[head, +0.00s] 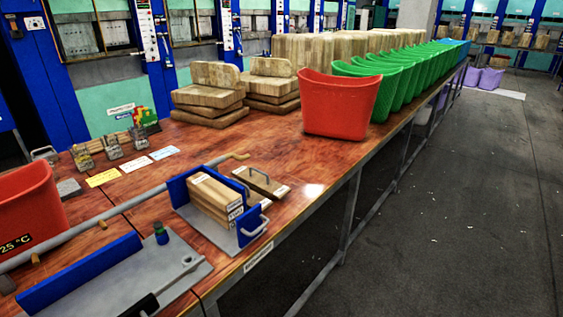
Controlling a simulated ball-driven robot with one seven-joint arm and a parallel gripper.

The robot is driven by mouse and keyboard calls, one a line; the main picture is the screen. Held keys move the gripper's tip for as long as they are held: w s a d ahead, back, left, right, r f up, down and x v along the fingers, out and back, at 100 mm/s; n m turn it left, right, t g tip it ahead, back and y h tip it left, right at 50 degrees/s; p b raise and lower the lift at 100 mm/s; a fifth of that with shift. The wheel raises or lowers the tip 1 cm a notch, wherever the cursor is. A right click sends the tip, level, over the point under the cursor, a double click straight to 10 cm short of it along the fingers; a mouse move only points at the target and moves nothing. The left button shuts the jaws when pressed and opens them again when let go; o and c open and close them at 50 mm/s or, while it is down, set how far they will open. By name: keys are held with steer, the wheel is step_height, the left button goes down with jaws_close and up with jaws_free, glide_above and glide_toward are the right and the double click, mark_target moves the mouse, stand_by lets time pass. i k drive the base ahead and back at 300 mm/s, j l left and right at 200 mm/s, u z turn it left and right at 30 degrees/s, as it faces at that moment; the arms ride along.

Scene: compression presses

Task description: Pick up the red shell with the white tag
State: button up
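A red shell (340,104) stands upright on the wooden bench, in front of a row of green shells; I see no white tag on its visible side. A second red shell (30,214) is cut off by the left picture edge; it bears a black label (16,243) with light writing reading "25 °C". My gripper is not in view.
Several green shells (415,75) line the bench behind the front red one. Stacked wooden blocks (212,95) stand left of it. A blue-sided fixture (178,190) holds labelled boards, and a long grey bar (110,213) lies across the bench. The floor (460,190) at right is clear.

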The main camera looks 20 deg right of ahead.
mark_target(344, 111)
steer(key=i+l+u, duration=0.1)
steer(key=i+l, duration=0.95)
steer(key=l, duration=0.2)
steer(key=i+l+u, duration=0.15)
steer(key=i+l, duration=0.4)
steer(key=l, duration=0.15)
